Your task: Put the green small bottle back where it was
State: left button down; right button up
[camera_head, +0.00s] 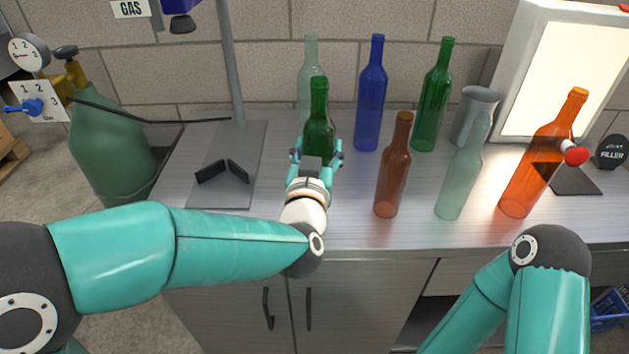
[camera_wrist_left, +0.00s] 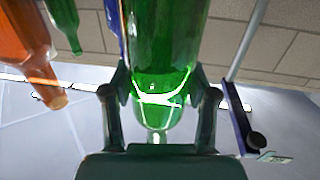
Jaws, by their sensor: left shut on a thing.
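The green small bottle (camera_head: 319,125) is upright, or nearly so, at the left part of the bench in the head view. My left gripper (camera_head: 317,150) is shut on its lower body, one finger on each side. In the left wrist view the green glass (camera_wrist_left: 165,45) fills the middle between the two dark fingers (camera_wrist_left: 160,95). I cannot tell whether its base touches the bench, as the gripper hides it. My right gripper is not in view; only a bent part of the right arm shows at the lower right.
On the metal bench (camera_head: 270,235) stand a pale bottle (camera_head: 310,65), blue bottle (camera_head: 371,95), tall green bottle (camera_head: 433,100), brown bottle (camera_head: 393,170), clear bottle (camera_head: 462,175) and orange bottle (camera_head: 535,165). A plate with a black angled bracket (camera_head: 222,172) and pole lies left. Bench front centre is clear.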

pick_arm(q)
jog(key=shift+f+b, duration=0.4)
jog(key=shift+f, duration=2.7)
jog(key=shift+c, duration=1.5)
grip_release()
jog(key=shift+f, duration=0.15)
jog(key=shift+s, duration=0.3)
jog(key=s+a+b, duration=0.1)
jog(key=s, duration=1)
jog(key=shift+s+a, duration=0.2)
jog(key=shift+a, duration=0.2)
